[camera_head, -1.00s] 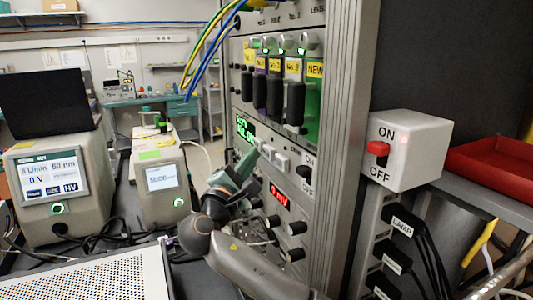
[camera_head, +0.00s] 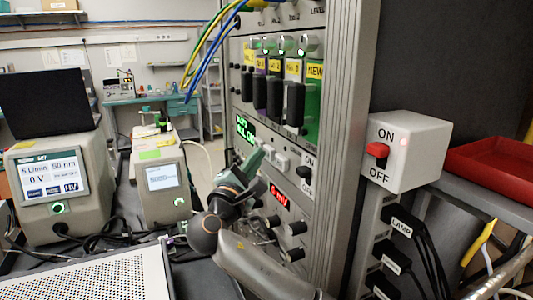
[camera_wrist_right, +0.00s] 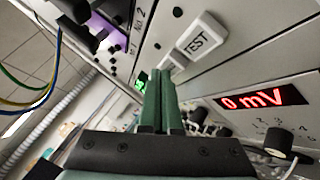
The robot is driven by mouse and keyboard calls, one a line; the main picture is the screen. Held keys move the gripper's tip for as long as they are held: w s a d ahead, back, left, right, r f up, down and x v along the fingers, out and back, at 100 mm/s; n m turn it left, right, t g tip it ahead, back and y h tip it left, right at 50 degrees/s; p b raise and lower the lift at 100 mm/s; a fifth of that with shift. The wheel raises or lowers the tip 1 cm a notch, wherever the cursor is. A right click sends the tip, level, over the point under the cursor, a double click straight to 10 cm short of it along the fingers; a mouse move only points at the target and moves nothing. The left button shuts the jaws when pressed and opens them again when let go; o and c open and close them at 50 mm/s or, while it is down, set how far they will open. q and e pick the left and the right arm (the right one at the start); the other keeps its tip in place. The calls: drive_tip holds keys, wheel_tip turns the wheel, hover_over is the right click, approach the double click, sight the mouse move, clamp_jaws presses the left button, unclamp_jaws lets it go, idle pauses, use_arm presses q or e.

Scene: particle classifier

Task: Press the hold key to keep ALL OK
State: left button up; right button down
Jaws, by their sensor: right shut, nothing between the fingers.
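The green display (camera_head: 245,130) on the rack panel reads ALL OK on its lower line; the upper line looks like AUTO. A row of pale keys (camera_head: 281,160) sits below and right of it. In the right wrist view a white key marked TEST (camera_wrist_right: 199,38) is readable, with another pale key (camera_wrist_right: 172,64) closer to my fingers, its label not readable. My right gripper (camera_head: 258,152) is shut and empty, its green fingertips close to the left end of the key row. The fingertips (camera_wrist_right: 160,76) hide part of that area, and I cannot tell whether they touch a key. My left gripper is not in view.
Below the keys are a red mV display (camera_head: 279,195) and several black knobs (camera_head: 297,228). Blue and yellow cables (camera_head: 207,45) hang at the rack's upper left. A white box with a red ON/OFF switch (camera_head: 378,150) stands right of the rack.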

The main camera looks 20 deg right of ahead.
drive_tip(key=shift+d, duration=0.75)
idle(0.6)
drive_tip(key=shift+a, duration=1.3)
drive_tip(key=a, duration=0.5)
drive_tip(key=shift+s, duration=0.1)
drive_tip(key=shift+s+f, duration=0.1)
idle(0.5)
